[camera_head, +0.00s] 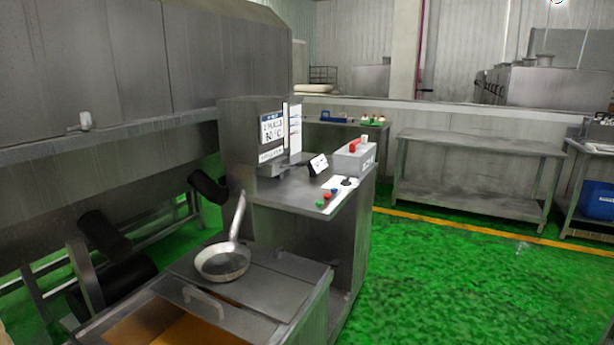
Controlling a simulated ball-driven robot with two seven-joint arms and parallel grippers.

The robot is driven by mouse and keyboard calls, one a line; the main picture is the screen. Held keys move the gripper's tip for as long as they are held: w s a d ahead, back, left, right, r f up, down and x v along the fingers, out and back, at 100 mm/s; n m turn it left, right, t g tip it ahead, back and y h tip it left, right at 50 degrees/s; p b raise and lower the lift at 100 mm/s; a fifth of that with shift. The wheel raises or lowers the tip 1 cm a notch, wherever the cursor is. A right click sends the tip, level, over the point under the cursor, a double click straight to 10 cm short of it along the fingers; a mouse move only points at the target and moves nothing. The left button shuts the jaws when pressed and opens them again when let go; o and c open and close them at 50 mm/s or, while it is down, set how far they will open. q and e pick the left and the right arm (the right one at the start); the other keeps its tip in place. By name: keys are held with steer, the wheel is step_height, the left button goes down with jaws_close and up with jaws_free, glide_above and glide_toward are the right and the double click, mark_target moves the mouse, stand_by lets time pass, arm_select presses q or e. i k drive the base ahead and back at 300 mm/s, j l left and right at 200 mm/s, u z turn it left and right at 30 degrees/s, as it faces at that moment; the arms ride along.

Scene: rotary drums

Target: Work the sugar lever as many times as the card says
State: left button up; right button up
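A grey box (352,160) with a small red and white part on its top (356,146) stands at the right back of a metal console (275,185). I cannot tell whether this red part is the sugar lever. A small white card (318,165) with dark writing stands tilted on the console top, left of the box. A larger sign with a blue header (271,136) hangs on the console's upright panel, beside a narrow white sheet (295,128). Their writing is too small to read surely. Neither of my grippers shows.
A pan (222,262) lies on a metal lid in front. A large steel machine (120,70) fills the left. Green floor (460,270) is clear at right, before an empty table (478,145).

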mark_target(301, 164)
steer(key=i+l+u, duration=0.15)
steer(key=l, duration=0.2)
steer(key=i+l+u, duration=0.15)
steer(key=l, duration=0.2)
steer(key=i+l+u, duration=0.15)
steer(key=l, duration=0.2)
steer(key=l+u, duration=0.15)
steer(key=l, duration=0.2)
